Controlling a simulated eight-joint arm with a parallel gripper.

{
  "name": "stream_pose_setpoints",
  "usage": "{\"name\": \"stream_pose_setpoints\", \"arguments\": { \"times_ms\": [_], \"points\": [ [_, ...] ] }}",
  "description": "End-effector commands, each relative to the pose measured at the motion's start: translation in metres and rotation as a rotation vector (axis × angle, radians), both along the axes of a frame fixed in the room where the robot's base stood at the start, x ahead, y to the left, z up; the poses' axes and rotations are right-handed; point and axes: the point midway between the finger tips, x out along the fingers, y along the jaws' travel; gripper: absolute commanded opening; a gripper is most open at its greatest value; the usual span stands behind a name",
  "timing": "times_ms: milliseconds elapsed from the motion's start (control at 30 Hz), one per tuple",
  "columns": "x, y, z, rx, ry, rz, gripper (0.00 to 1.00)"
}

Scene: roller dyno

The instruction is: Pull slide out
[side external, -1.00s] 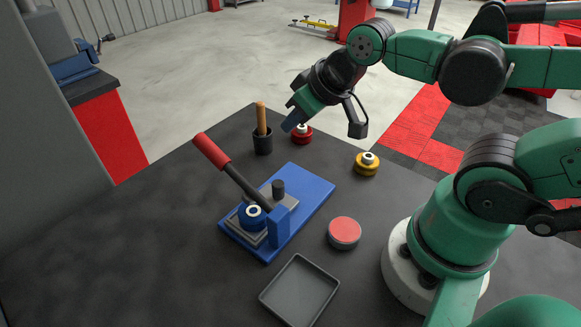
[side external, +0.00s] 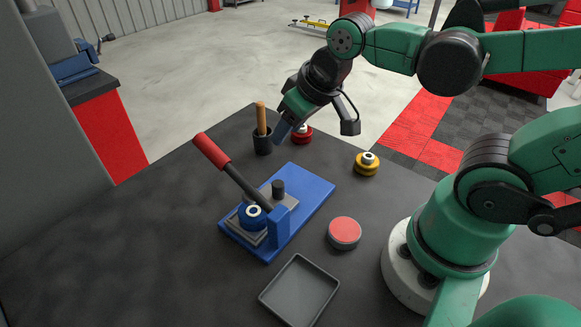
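A press with a blue base (side external: 318,190) stands on the dark table. A grey plate, apparently the slide (side external: 236,236), lies on the base at its near-left end. A blue round piece (side external: 252,217) with a pale ringed top sits on that plate. The press lever with a red handle (side external: 211,150) slants up to the left. A dark upright cylinder (side external: 278,188) stands farther back on the base. My gripper (side external: 283,132) hangs above the far part of the table, behind the press and apart from it. Its finger opening is hard to make out.
A red piece (side external: 302,136) lies by my gripper, beside a dark cup (side external: 262,144) with a wooden-handled tool (side external: 261,117). A yellow piece (side external: 367,165), a red-topped round tin (side external: 345,232) and an empty grey tray (side external: 290,309) are to the right and front. The table's left part is clear.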

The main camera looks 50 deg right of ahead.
Motion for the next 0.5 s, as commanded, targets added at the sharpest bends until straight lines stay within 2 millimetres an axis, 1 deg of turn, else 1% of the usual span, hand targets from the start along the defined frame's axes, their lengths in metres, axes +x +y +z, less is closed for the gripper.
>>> {"name": "stream_pose_setpoints", "arguments": {
  "times_ms": [100, 300, 400, 500],
  "points": [
    [0.004, 0.011, -0.012, 0.007, 0.155, 0.006, 0.41],
    [0.004, 0.025, -0.034, -0.002, 0.387, 0.005, 0.41],
    [0.003, 0.029, -0.042, -0.01, 0.456, 0.002, 0.41],
    [0.002, 0.031, -0.046, -0.014, 0.488, 0.0, 0.41]
  ]
}}
